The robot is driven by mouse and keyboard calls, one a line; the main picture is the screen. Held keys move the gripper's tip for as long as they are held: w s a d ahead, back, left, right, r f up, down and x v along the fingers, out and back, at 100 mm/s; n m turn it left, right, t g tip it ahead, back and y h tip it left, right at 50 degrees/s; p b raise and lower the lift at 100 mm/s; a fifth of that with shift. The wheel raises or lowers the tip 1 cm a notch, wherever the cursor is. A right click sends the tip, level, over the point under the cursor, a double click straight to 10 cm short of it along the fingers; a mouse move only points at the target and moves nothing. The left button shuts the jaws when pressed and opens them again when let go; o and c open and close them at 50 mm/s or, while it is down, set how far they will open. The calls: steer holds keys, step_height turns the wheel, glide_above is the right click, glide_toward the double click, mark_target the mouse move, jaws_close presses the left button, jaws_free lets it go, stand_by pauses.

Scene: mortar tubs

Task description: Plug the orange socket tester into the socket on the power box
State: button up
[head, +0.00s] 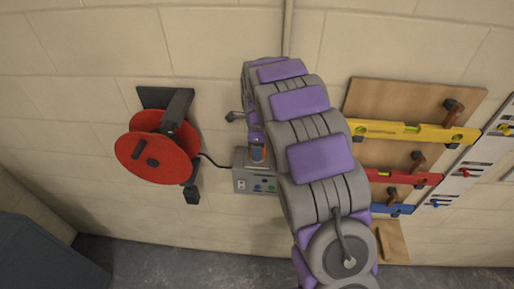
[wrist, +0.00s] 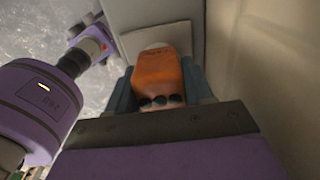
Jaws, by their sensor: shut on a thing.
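The orange socket tester (wrist: 158,72) is between the jaws of my gripper (wrist: 160,88) in the wrist view, with several dark round spots on its near end. In the head view the tester (head: 257,153) shows as a small orange patch beneath my gripper (head: 257,150), at the top of the grey power box (head: 241,172). A socket face (head: 241,185) shows low on the box's left front. The box's right side is hidden behind my arm. A pale grey surface lies beyond the tester in the wrist view. Whether the tester touches the box I cannot tell.
A red cable reel (head: 140,160) hangs on the wall to the left, with a black cable (head: 213,161) to the box. Yellow (head: 400,131), red (head: 410,178) and blue (head: 392,208) levels hang at right. A dark grey block (head: 40,255) stands lower left.

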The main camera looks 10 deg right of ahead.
steer(key=shift+f, duration=0.5)
steer(key=o, duration=1.1)
steer(key=shift+c, duration=0.2)
steer(key=shift+r, duration=0.1)
step_height(320, 180, up, 17)
steer(key=shift+b, duration=0.3)
steer(key=s+f+n+b, duration=0.4)
steer(key=s+f+n, duration=0.2)
steer(key=s, duration=0.8)
steer(key=s+f+n+g+b, duration=0.1)
steer(key=s+f+n+b, duration=0.3)
steer(key=s, duration=1)
steer(key=s+f+n+b, duration=0.4)
steer(key=s+f+n, duration=0.4)
steer(key=s+n, duration=0.3)
steer(key=s, duration=0.3)
steer(key=shift+f+n+g, duration=0.2)
steer(key=shift+n+g, duration=0.1)
steer(key=shift+g, duration=0.1)
